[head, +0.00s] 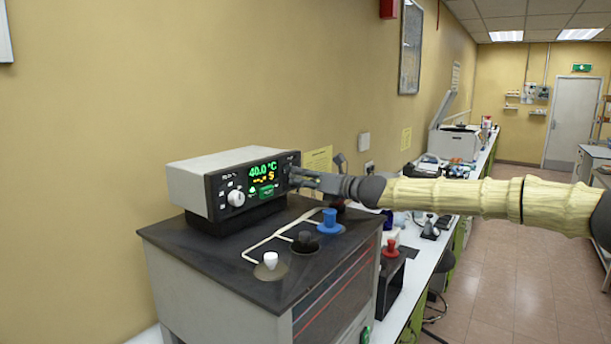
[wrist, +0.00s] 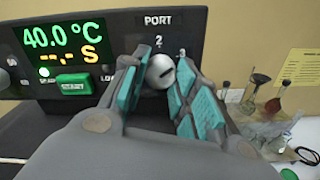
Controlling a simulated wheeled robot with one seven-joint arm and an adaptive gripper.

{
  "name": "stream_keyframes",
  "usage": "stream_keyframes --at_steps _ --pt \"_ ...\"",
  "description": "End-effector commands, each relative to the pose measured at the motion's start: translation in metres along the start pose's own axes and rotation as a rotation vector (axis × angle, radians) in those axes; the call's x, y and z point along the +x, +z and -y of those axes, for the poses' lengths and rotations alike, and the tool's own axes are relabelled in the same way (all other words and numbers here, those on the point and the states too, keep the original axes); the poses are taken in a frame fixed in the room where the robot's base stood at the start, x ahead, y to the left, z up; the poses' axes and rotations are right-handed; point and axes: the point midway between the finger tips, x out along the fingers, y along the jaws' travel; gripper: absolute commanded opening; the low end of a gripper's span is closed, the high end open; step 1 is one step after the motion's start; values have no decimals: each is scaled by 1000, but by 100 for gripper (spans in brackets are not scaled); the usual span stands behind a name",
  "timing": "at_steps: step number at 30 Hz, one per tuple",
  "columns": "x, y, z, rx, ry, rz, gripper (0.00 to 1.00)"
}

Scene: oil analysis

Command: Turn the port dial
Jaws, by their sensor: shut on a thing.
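The port dial (wrist: 160,70) is a round silver-grey knob with a dark mark, below the label PORT and the number 2 on the instrument's black front panel (wrist: 182,20). A 3 shows at its upper right. The mark's exact aim is hard to tell. My gripper (wrist: 155,86) is shut on the dial, teal finger pads on either side of it. In the head view, my gripper (head: 296,177) reaches in from the right to the right end of the instrument (head: 205,170) and hides the dial.
The display (wrist: 58,42) reads 40.0 °C, with a green button (wrist: 74,83) below. A white knob (head: 236,198) is on the panel's left. On the dark top (head: 215,255) stand white (head: 270,260), black (head: 305,238) and blue (head: 330,218) stoppers. Glassware (wrist: 256,88) stands at the right.

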Motion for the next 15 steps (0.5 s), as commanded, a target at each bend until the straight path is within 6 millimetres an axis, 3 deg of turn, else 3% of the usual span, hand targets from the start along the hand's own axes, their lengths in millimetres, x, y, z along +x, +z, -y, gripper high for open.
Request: stream_keyframes --at_steps 15 --pt "2 -4 -3 206 3 -6 5"
